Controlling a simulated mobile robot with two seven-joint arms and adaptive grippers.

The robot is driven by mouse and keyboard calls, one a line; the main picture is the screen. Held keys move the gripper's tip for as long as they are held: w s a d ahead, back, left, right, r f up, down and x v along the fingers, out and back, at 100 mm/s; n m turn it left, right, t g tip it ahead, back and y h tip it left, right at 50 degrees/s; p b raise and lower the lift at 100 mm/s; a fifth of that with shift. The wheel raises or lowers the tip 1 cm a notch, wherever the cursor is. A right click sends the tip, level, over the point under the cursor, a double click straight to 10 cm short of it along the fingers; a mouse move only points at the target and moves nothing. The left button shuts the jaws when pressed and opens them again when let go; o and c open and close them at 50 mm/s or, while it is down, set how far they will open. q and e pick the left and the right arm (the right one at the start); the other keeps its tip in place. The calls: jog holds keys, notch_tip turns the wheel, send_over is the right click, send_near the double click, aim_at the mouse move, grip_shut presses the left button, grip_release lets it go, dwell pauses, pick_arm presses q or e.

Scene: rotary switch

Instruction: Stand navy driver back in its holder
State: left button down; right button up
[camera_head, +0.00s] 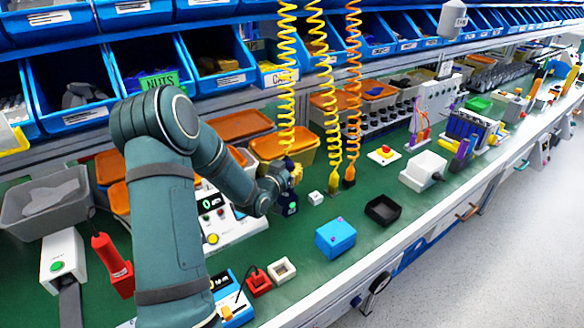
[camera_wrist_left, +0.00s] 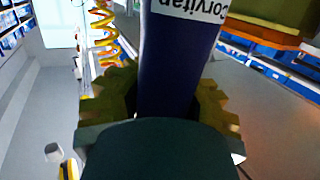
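The navy driver (camera_wrist_left: 175,60) has a white label with black lettering and fills the middle of the left wrist view. My left gripper (camera_wrist_left: 166,100) has its yellowish fingers on both sides of the driver's body, closed against it. In the head view my left gripper (camera_head: 292,178) is over the green bench, below a yellow coiled cord. The navy driver (camera_head: 289,207) shows there as a dark upright shape at the gripper, its lower end close to the bench. I cannot tell which item is its holder. My right gripper is not in view.
Two more coiled cords end at a yellow driver (camera_head: 333,180) and a dark-and-orange driver (camera_head: 349,176) just right. Orange-lidded bins (camera_head: 283,146) are behind.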

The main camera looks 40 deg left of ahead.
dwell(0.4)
pick_arm(q)
jog(key=c, duration=0.8)
grip_release()
jog(key=shift+c, duration=0.2)
jog(key=shift+f, duration=0.1)
jog(key=v, duration=1.2)
